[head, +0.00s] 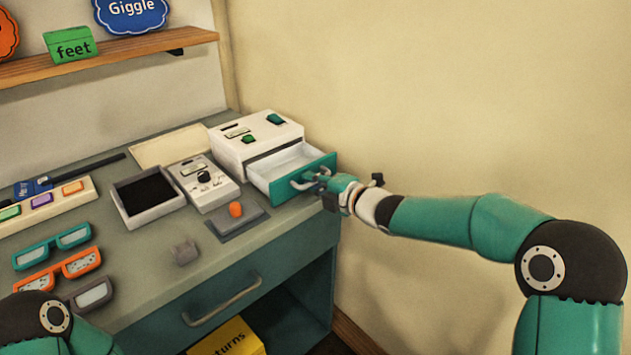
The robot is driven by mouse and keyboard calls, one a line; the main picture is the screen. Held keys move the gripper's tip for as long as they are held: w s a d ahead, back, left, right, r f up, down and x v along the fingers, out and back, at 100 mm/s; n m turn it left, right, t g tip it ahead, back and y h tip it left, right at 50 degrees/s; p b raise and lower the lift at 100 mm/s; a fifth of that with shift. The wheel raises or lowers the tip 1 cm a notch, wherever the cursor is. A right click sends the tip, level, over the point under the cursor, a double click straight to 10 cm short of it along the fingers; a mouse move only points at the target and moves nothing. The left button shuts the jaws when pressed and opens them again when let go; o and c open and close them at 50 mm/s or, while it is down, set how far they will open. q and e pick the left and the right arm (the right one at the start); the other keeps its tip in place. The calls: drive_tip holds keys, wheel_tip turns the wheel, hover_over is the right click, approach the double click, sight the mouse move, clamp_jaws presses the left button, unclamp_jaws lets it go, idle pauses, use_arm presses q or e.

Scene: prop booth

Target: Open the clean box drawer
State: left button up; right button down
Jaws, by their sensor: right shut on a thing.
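The clean box (252,133) is a white box at the back right of the counter, with green parts on its top. Its drawer (284,163) has a white inside and a teal front, and it stands pulled out toward the right front. The inside that shows looks empty. My right gripper (322,180) is at the drawer front, shut on the drawer's handle (303,182); its fingers partly hide the handle. My left arm shows only at the bottom left corner, and its gripper is out of view.
A cabinet handle (222,300) juts below.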

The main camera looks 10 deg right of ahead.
drive_tip(key=shift+a+f, duration=0.1)
drive_tip(key=shift+f, duration=0.05)
drive_tip(key=c, duration=1.5)
unclamp_jaws()
drive_tip(key=v, duration=1.2)
